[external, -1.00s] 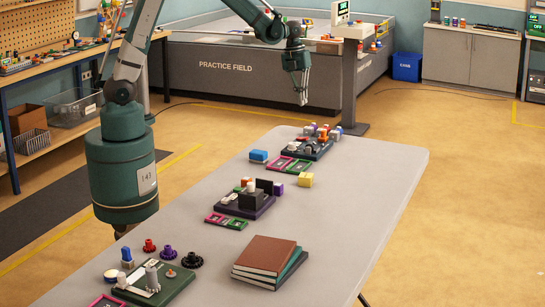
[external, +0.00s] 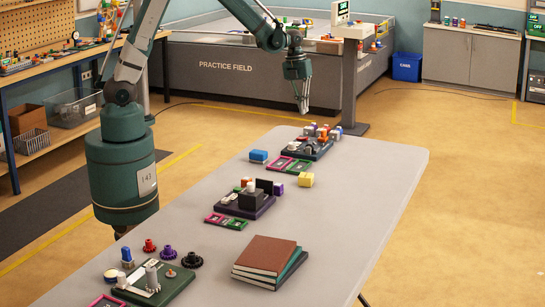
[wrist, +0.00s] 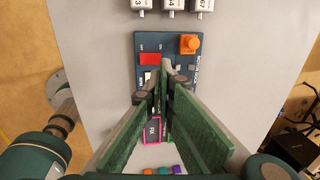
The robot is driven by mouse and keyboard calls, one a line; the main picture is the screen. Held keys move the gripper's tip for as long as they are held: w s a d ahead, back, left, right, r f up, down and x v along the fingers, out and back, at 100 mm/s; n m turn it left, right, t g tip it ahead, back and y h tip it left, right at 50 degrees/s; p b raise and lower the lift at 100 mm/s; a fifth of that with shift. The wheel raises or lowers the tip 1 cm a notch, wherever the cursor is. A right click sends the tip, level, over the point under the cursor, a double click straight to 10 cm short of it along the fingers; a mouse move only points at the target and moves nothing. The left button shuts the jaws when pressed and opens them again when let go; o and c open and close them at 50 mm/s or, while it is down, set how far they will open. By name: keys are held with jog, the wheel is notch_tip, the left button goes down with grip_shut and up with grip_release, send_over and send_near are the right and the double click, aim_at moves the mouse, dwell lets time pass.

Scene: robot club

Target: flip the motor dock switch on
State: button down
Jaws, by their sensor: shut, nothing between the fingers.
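My gripper (external: 303,108) is shut and empty, with its fingers pointing down above the far end of the table. In the wrist view, the fingertips (wrist: 168,66) show over a dark blue board (wrist: 147,38). That board carries a red rectangular part (wrist: 150,59) on its left and an orange knob (wrist: 189,44) on its upper right. A small white part below the red one is partly hidden by the fingers. The board also shows in the external view (external: 318,154).
A pink-framed plate (wrist: 152,131) lies near the board. White labelled blocks (wrist: 172,5) stand beyond it.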

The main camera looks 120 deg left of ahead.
aim_at(302, 138)
jog(key=f, duration=0.3)
jog(key=w+f, duration=0.1)
jog(key=f, duration=0.2)
jog(key=f+b, duration=0.1)
jog(key=f, duration=0.3)
jog(key=shift+w, duration=0.3)
jog(key=shift+f, duration=0.15)
jog(key=shift+w+f+g+b, duration=0.3)
jog(key=shift+f+g+b, duration=0.2)
jog(key=shift+g, duration=0.1)
jog(key=shift+s+r, duration=0.1)
jog(key=shift+r, duration=0.05)
jog(key=shift+s+r, duration=0.1)
jog(key=shift+s, duration=0.15)
jog(key=shift+s+r, duration=0.15)
jog(key=shift+s, duration=0.3)
